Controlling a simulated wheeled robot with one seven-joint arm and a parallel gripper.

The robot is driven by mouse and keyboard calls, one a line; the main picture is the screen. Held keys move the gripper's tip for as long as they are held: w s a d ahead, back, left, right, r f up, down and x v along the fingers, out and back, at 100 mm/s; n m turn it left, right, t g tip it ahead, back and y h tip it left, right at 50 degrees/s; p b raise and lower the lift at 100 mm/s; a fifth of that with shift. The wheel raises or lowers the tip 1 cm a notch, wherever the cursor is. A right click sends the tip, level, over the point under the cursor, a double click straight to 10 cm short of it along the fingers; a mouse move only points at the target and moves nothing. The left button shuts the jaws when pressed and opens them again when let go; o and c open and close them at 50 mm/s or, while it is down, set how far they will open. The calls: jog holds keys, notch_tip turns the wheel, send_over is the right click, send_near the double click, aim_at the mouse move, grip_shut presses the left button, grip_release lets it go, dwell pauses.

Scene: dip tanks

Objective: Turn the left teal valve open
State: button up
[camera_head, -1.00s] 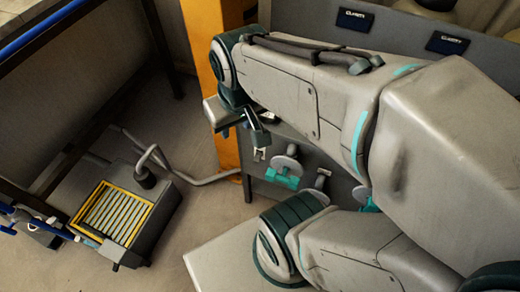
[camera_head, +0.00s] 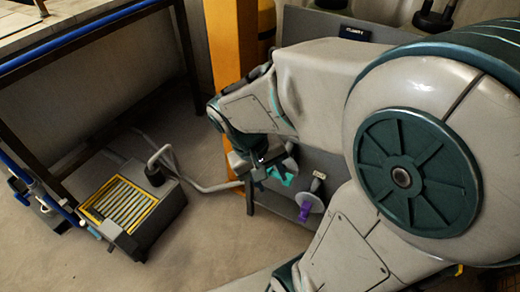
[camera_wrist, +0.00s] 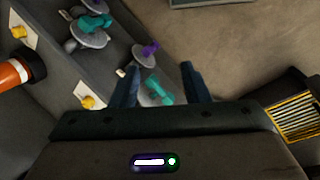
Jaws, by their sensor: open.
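The left teal valve (camera_head: 283,173) is on the low grey tank front, partly hidden behind my gripper in the head view. In the wrist view this teal valve (camera_wrist: 160,90) shows its handle between my two fingers, in front of a round grey disc. My gripper (camera_wrist: 160,68) is open, with one dark finger on each side of the handle. I cannot tell whether a finger touches it. In the head view my gripper (camera_head: 257,182) is pointed down in front of the valve.
A purple valve (camera_head: 304,211) is close beside it, also in the wrist view (camera_wrist: 150,48). A second teal valve (camera_wrist: 95,23) lies farther along. An orange post (camera_head: 233,70) stands behind my gripper. A grey box with a yellow-framed grille (camera_head: 120,207) is on the floor at left.

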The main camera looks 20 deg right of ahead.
notch_tip(320, 180, down, 6)
jog(key=w+d+g+h+b, duration=0.1)
jog(key=d+h+b, duration=0.1)
jog(key=h+b, duration=0.1)
jog(key=n+t+h+b, duration=0.4)
jog(key=t+h+b, duration=0.3)
jog(key=h+b, duration=0.45)
send_near(275, 177)
jog(key=shift+y, duration=0.35)
jog(key=x, duration=1.1)
jog(key=shift+r+b, duration=0.25)
jog(key=shift+b, duration=0.05)
grip_shut()
